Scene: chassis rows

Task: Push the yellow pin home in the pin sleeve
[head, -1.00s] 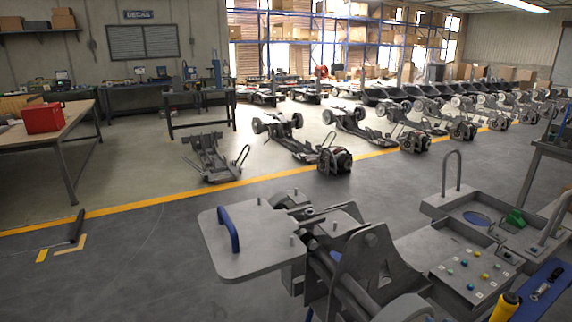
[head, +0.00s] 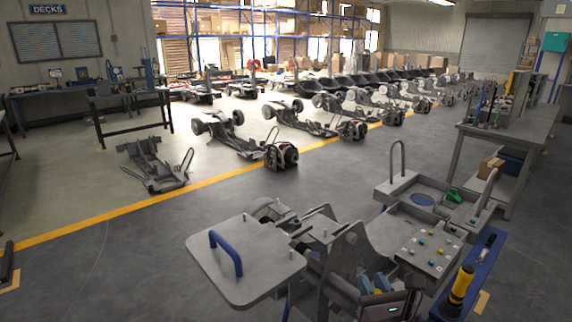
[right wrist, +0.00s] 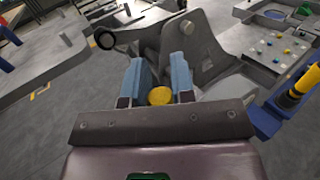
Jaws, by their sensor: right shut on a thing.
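The yellow pin (right wrist: 160,96) shows in the right wrist view as a round yellow end between the two blue fingers of my right gripper (right wrist: 161,88). The gripper is shut on it. In the head view my right gripper (head: 375,284) is low at the bottom right, by the upright grey bracket (head: 352,248) of the near chassis. The bracket also shows in the wrist view (right wrist: 203,48), just beyond the fingers. The pin sleeve cannot be made out; the fingers and pin cover that spot, so I cannot tell how deep the pin sits. My left gripper is not in view.
A grey deck plate with a blue handle (head: 226,254) is left of the bracket. A panel with coloured buttons (head: 428,250) is right of it. A blue tray (head: 470,272) holds a yellow-handled tool (head: 459,287). A workbench (head: 510,140) stands at the right.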

